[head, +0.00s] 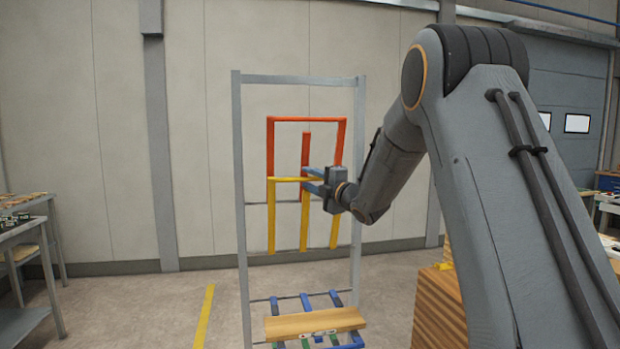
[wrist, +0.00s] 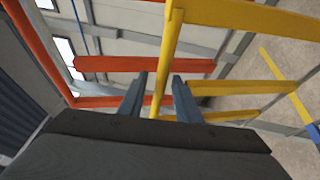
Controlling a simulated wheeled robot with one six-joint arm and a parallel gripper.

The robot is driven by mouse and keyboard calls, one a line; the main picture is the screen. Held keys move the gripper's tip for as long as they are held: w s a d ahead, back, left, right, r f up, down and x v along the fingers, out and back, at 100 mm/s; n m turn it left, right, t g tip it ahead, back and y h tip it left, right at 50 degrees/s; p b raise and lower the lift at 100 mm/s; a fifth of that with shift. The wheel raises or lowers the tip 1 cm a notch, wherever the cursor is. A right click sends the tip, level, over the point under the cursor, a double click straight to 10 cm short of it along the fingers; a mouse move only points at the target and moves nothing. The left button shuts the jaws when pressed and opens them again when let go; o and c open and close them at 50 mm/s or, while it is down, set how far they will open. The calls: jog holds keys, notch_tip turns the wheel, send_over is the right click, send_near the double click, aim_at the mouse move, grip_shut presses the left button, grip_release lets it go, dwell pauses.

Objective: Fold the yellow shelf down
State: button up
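The yellow shelf (head: 304,222) stands upright on the grey rack, with its crossbar (head: 286,180) at the top and its long bars running downward. My gripper (head: 307,179) is at the right part of this crossbar, one finger above it and one below. In the wrist view the yellow crossbar (wrist: 165,60) passes between the two fingers of my gripper (wrist: 160,85). Gaps show on both sides of the bar, so the fingers look open around it and not clamped. The right part of the crossbar is hidden behind my gripper in the head view.
A red shelf (head: 305,119) stands upright above the yellow one. A blue shelf (head: 307,301) lies folded down below, with a wooden board (head: 313,324) on it. Grey rack posts (head: 240,200) flank the shelves.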

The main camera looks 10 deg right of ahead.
jog(key=shift+c, duration=0.3)
grip_shut()
jog(key=shift+f+b, duration=0.1)
jog(key=shift+b, duration=0.2)
